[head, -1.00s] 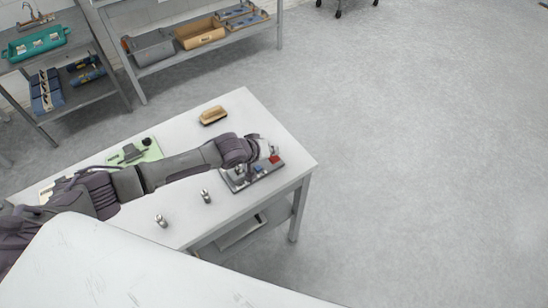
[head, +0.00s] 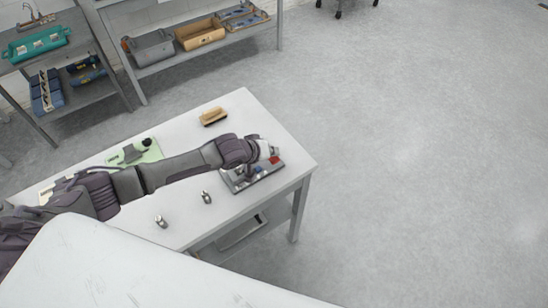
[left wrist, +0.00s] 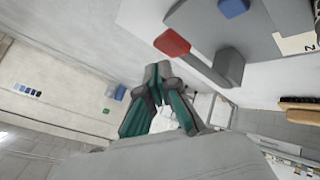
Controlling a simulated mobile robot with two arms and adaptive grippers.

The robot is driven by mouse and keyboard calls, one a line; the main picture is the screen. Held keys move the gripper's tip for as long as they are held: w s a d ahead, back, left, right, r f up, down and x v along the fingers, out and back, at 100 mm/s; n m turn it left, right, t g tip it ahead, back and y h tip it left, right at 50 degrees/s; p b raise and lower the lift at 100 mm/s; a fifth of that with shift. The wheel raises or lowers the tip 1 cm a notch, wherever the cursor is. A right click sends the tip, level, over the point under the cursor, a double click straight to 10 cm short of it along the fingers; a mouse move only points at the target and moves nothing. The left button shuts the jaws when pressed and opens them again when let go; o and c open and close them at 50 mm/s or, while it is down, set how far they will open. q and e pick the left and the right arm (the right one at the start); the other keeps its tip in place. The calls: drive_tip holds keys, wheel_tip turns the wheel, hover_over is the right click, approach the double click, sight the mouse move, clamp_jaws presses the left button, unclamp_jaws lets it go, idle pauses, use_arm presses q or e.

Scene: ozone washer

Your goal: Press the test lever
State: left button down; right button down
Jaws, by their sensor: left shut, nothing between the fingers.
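The test unit (head: 258,181) is a grey base on the right part of the white table, with red and blue parts on top. In the left wrist view a lever with a red end (left wrist: 172,42) and a grey shaft stands out from the unit's grey panel (left wrist: 270,25). My left gripper (left wrist: 158,85) is shut and empty, with its fingertips close to the red end; I cannot tell whether they touch. In the head view my left gripper (head: 265,152) is over the far side of the unit and hides part of it. My right gripper is not in view.
A brush (head: 213,116) lies on the table (head: 255,115) behind my arm. Two small metal pieces (head: 161,221) (head: 206,197) stand in front of it. A green mat (head: 150,155) lies behind my forearm. Shelves with trays (head: 200,33) are at the back left.

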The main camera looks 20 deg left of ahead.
sight(272, 159)
use_arm(q)
drive_tip(key=shift+f, duration=0.1)
drive_tip(key=shift+f, duration=0.3)
drive_tip(key=shift+s+f+b, duration=0.1)
drive_tip(key=shift+f+b, duration=1.05)
drive_tip(key=shift+f, duration=0.45)
idle(1.2)
idle(0.5)
drive_tip(key=shift+r+p, duration=2)
wheel_tip(272, 159, up, 5)
drive_tip(key=p, duration=0.5)
drive_tip(key=shift+r, duration=0.1)
